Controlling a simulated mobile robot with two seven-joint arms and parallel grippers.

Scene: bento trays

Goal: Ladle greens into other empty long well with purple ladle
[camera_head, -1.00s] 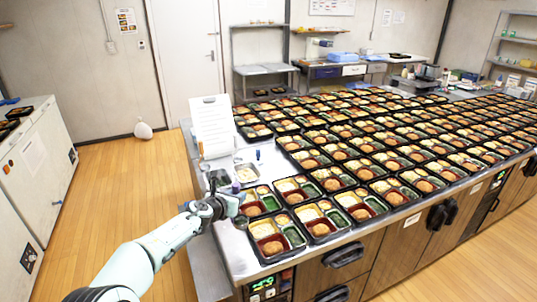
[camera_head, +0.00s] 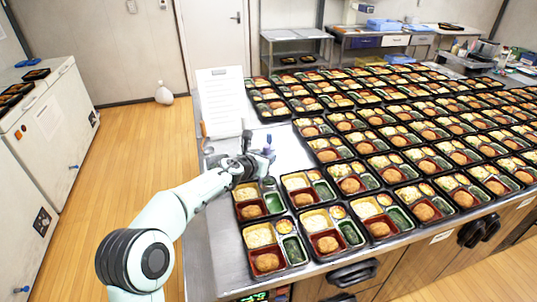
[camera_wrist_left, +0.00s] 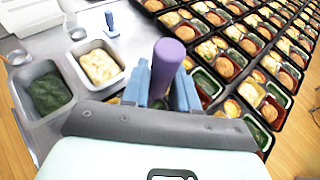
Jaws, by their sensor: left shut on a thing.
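My left gripper (camera_head: 264,158) is shut on the upright purple handle of the ladle (camera_head: 267,146), behind the front-left trays. In the left wrist view the purple ladle (camera_wrist_left: 167,62) stands between the fingers (camera_wrist_left: 160,92); its bowl is hidden. A steel pan of dark greens (camera_wrist_left: 48,94) is at the left there. In the head view the arm covers the pans. My right gripper is out of view.
A pan of pale yellow food (camera_wrist_left: 100,66) sits beside the greens pan. A blue-handled utensil (camera_wrist_left: 111,22) stands behind it. A white clipboard (camera_head: 222,100) stands upright at the back left. Rows of filled trays crowd the counter to the right; its left strip (camera_head: 200,255) is bare.

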